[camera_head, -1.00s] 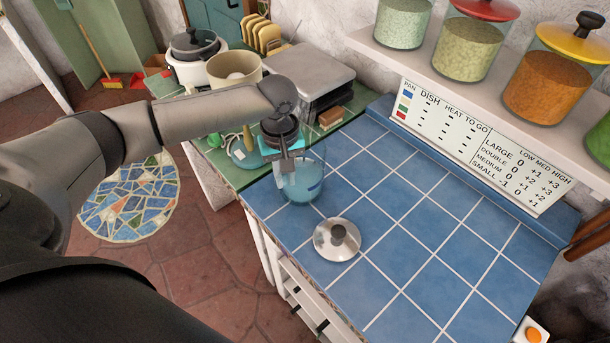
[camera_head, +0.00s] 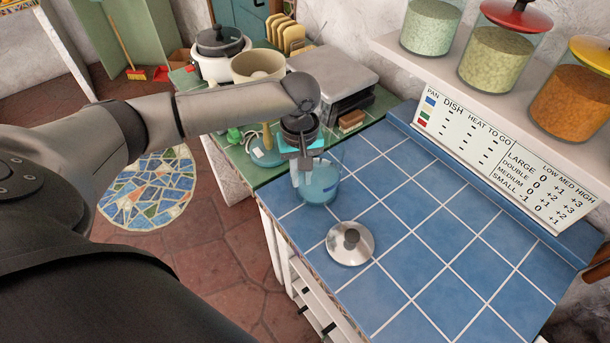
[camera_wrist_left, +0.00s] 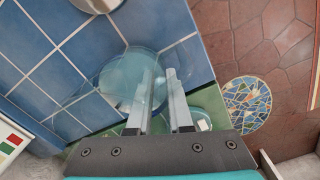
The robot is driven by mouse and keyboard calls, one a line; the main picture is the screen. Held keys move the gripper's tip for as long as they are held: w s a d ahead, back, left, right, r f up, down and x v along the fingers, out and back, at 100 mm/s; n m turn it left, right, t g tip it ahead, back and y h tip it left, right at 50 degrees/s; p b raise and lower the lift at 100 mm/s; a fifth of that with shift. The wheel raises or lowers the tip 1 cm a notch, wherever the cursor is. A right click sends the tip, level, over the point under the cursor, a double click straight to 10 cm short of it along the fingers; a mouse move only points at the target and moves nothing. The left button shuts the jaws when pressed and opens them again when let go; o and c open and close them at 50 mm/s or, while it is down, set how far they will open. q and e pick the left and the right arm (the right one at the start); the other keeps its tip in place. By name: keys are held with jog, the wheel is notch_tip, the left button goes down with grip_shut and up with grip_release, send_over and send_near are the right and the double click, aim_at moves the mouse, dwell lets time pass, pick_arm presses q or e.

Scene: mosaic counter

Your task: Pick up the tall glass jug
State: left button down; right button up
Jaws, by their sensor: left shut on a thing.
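My right gripper is in neither view.
A metal lid (camera_head: 350,243) with a dark knob lies on the blue counter (camera_head: 430,250) just in front of the jug. A green counter behind holds a cream pot (camera_head: 258,66) and a toaster-like metal box (camera_head: 335,78). A shelf with jars (camera_head: 495,50) overhangs at right.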

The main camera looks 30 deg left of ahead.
pick_arm(q)
notch_tip(320, 180, up, 20)
jog(key=p, duration=0.2)
jog(key=shift+w+f, duration=0.15)
jog(key=shift+f, duration=0.1)
jog(key=shift+d, duration=0.1)
jog(key=c, duration=1.5)
grip_release()
grip_shut()
